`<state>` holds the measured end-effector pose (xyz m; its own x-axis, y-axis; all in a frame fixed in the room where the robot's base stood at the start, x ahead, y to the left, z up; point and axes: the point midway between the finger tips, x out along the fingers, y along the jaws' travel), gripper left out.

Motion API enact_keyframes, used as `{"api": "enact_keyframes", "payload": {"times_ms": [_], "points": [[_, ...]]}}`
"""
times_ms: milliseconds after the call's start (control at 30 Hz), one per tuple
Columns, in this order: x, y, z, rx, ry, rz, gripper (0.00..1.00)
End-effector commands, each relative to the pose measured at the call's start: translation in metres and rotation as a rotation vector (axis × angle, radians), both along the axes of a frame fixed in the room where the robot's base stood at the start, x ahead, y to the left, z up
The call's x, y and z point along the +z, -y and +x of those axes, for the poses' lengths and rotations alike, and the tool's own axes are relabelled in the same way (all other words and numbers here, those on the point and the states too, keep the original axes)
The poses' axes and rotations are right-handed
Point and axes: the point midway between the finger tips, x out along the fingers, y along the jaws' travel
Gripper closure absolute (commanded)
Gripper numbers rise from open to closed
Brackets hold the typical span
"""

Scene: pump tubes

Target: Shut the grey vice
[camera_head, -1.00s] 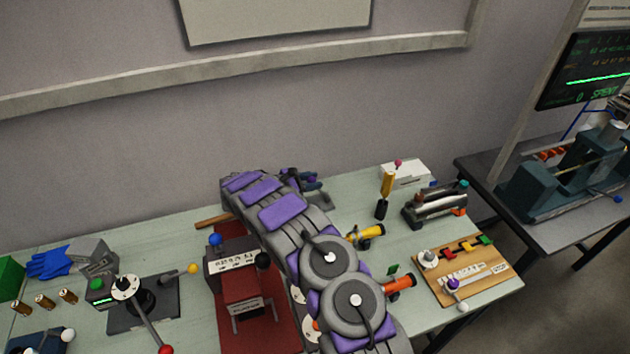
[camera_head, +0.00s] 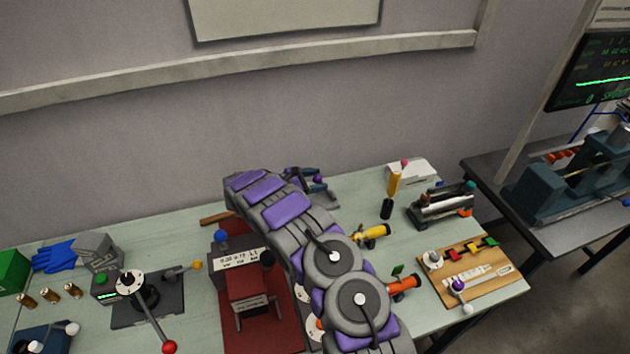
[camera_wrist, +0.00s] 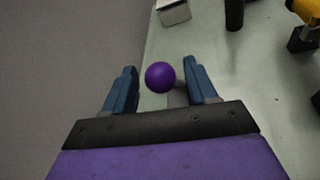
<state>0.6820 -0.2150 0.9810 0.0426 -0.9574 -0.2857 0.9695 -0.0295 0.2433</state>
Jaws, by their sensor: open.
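A purple ball knob (camera_wrist: 160,77) shows between the fingers of my gripper (camera_wrist: 160,66) in the wrist view. The fingers are open, one on each side of it; I cannot tell whether either touches it. A short grey rod runs from the knob and passes partly behind the right finger. In the head view the knob (camera_head: 318,179) sits by a small grey fixture (camera_head: 328,199) at the table's back edge, which looks like the grey vice. My arm hides much of it, so its jaws cannot be made out. My gripper (camera_head: 302,172) is beside the knob there.
A red press (camera_head: 245,290) stands left of my arm. A yellow-handled tool (camera_head: 393,183), a white box (camera_head: 411,171) and a grey cylinder device (camera_head: 440,207) stand to the right. The wall is close behind the table. Bare tabletop lies right of the fixture.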

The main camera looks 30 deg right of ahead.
Motion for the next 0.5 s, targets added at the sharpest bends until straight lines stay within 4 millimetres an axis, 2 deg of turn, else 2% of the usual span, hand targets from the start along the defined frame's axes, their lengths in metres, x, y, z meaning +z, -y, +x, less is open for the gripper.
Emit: {"api": "enact_keyframes", "payload": {"times_ms": [133, 233, 500], "points": [[0.002, -0.005, 0.0, 0.001, 0.0, 0.0, 0.43], [0.006, -0.017, 0.0, 0.004, 0.001, -0.001, 0.43], [0.022, -0.073, -0.002, 0.004, 0.001, -0.001, 0.43]]}}
